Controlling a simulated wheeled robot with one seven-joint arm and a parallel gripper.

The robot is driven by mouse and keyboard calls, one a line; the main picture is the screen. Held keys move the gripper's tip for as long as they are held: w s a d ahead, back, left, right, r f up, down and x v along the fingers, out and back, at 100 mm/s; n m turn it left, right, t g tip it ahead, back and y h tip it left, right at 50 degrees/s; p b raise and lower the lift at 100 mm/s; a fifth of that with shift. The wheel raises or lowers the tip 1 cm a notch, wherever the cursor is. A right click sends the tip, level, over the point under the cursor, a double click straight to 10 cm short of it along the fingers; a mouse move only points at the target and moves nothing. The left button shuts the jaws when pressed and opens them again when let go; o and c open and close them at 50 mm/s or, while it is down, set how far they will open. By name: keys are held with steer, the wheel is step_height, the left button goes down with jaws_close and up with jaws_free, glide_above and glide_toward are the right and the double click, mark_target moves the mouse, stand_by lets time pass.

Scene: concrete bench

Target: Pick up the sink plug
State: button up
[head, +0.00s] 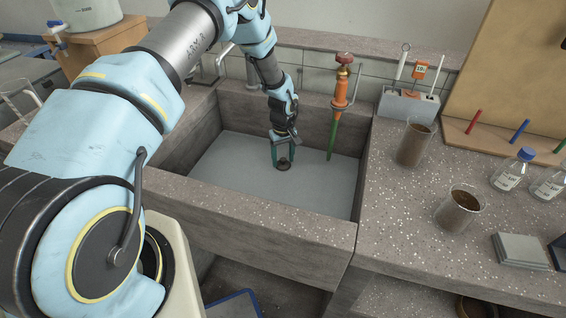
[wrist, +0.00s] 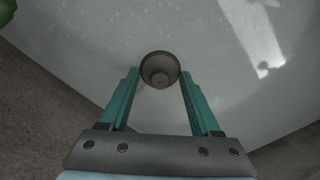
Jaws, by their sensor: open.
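The sink plug (head: 284,164) is a small dark round piece low in the grey sink basin. In the wrist view the plug (wrist: 160,70) looks like a brown-grey disc with a smaller raised knob at its middle. My gripper (head: 284,160) is down inside the basin above the plug, its teal fingers spread. In the wrist view the fingers of my gripper (wrist: 158,85) are open, one on each side of the plug, with gaps visible between. I cannot tell how far the fingertips are above the basin floor.
The sink's stone front wall (head: 260,212) stands before my arm. An orange tap with a green hose (head: 333,135) hangs into the basin right of my gripper. Two brown-filled beakers (head: 413,147) (head: 458,212) and bottles (head: 511,172) stand on the right bench. The basin floor around the plug is clear.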

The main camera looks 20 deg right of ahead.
jaws_close()
stand_by(0.5)
